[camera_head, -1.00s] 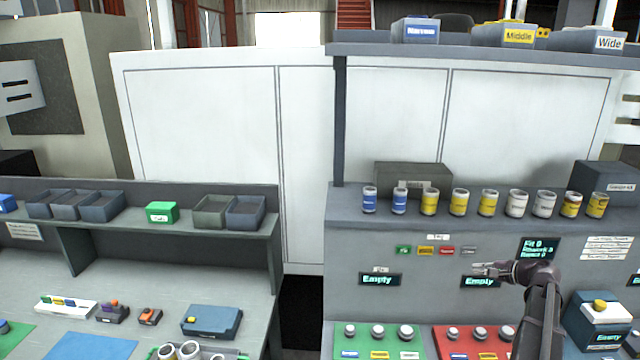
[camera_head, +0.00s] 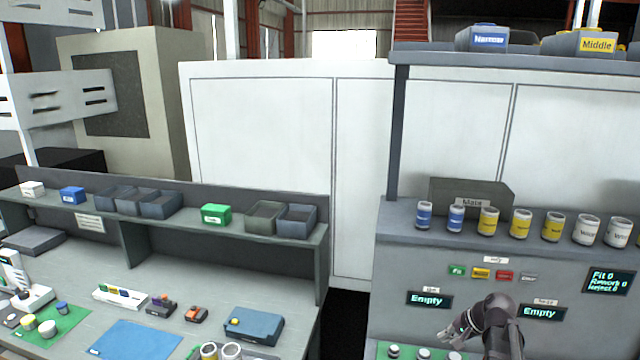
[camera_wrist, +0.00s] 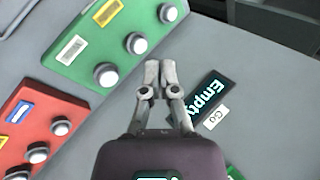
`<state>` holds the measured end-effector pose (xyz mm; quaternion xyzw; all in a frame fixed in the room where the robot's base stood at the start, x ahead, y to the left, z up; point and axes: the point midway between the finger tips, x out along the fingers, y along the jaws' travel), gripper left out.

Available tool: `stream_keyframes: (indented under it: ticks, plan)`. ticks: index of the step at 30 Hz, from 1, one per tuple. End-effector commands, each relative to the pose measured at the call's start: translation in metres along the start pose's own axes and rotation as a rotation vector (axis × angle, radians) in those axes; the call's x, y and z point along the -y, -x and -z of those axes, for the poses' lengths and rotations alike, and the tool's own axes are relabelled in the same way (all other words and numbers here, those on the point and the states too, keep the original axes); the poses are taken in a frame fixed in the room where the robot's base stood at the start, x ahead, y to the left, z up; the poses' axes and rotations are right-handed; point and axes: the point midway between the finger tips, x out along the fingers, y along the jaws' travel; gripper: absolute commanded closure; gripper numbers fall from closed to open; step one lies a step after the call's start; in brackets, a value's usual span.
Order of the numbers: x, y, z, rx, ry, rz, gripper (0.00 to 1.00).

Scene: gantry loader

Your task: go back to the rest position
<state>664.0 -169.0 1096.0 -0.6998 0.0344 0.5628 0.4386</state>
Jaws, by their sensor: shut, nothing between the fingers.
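My gripper (camera_head: 452,334) is in front of the right-hand station in the head view, near the "Empty" displays. In the wrist view my gripper (camera_wrist: 160,72) has its two fingers close together with nothing between them. Below it in the wrist view lie a green panel (camera_wrist: 78,62) and a red panel (camera_wrist: 38,100), each with several round grey-white knobs. A dark display reading "Empty" (camera_wrist: 208,98) is just right of the fingers. The gripper appears apart from all of these.
The right station's shelf (camera_head: 400,220) holds a row of blue, yellow and white cans (camera_head: 488,221). The left bench (camera_head: 250,290) carries bins, a green box (camera_head: 216,214), a blue mat (camera_head: 135,340) and a blue-grey case (camera_head: 253,326). A dark gap (camera_head: 345,325) separates the two stations.

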Motion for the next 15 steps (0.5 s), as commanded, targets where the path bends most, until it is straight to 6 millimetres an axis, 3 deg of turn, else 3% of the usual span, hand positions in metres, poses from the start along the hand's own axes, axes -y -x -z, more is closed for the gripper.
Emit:
stream_keyframes:
  ticks: [1, 6, 15]
  plan:
    - [0.002, -0.01, -0.017, 0.015, 0.039, -0.032, 1.0]
    - [0.007, -0.034, -0.059, 0.06, 0.168, -0.147, 1.0]
    - [0.008, -0.064, -0.129, 0.13, 0.399, -0.344, 1.0]
